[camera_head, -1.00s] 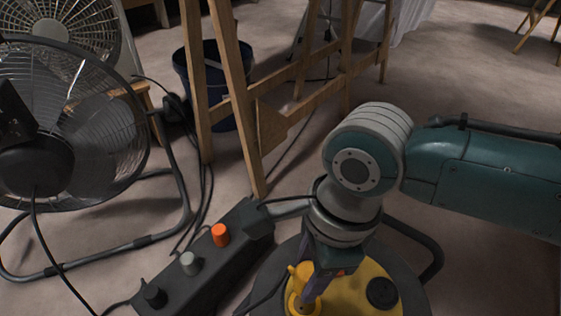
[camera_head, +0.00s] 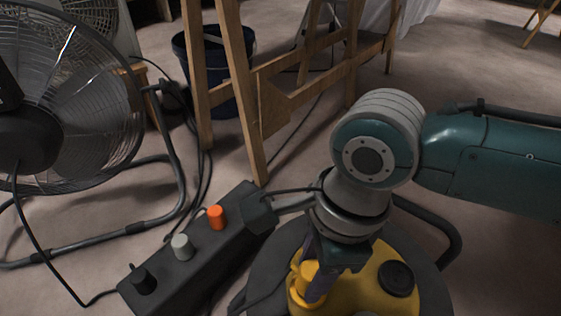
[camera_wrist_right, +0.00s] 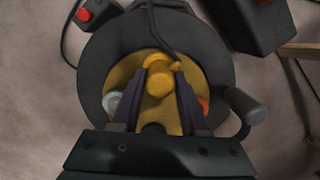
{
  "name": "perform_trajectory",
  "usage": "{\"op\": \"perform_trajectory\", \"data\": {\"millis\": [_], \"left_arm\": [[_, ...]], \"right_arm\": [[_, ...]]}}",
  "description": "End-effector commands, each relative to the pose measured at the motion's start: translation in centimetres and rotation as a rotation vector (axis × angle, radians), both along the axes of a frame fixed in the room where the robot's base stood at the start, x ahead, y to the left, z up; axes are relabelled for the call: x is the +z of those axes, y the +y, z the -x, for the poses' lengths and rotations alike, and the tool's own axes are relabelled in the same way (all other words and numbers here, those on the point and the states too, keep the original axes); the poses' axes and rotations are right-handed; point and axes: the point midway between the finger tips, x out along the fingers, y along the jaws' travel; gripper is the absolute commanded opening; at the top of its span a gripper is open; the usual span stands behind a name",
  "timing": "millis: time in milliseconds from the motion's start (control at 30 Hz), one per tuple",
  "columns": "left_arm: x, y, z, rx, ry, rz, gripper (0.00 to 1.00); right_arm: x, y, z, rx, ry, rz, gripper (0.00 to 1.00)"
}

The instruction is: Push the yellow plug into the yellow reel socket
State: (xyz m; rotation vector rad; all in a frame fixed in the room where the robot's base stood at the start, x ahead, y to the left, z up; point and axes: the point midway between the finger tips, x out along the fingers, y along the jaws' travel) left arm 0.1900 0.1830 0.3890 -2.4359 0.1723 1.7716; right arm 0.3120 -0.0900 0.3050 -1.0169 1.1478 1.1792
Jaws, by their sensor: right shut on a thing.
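The yellow plug (camera_head: 306,277) is upright over the yellow face (camera_head: 368,289) of the cable reel, at the bottom of the head view. My right gripper (camera_head: 313,292) points down, shut on the plug. In the right wrist view the plug (camera_wrist_right: 159,83) sits between the two dark fingers, over the yellow face (camera_wrist_right: 124,73) inside the reel's dark round rim (camera_wrist_right: 100,48). The yellow socket is hidden under the plug and fingers, so I cannot tell how deep the plug sits. My left gripper is not in view.
A black power strip (camera_head: 205,262) with orange, grey and black plugs lies left of the reel. A black round cap (camera_head: 396,278) is on the reel face. A large fan (camera_head: 60,110), wooden trestle legs (camera_head: 240,90) and a dark bucket (camera_head: 220,95) stand behind. Cables cross the floor.

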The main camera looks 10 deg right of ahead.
Motion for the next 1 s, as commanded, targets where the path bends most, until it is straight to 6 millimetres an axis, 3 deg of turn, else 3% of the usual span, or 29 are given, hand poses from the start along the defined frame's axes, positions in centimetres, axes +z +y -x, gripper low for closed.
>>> {"op": "perform_trajectory", "data": {"millis": [1000], "left_arm": [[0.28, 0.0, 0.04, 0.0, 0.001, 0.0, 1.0]], "right_arm": [[-0.08, 0.07, -0.03, -0.001, 0.0, -0.001, 0.0]]}}
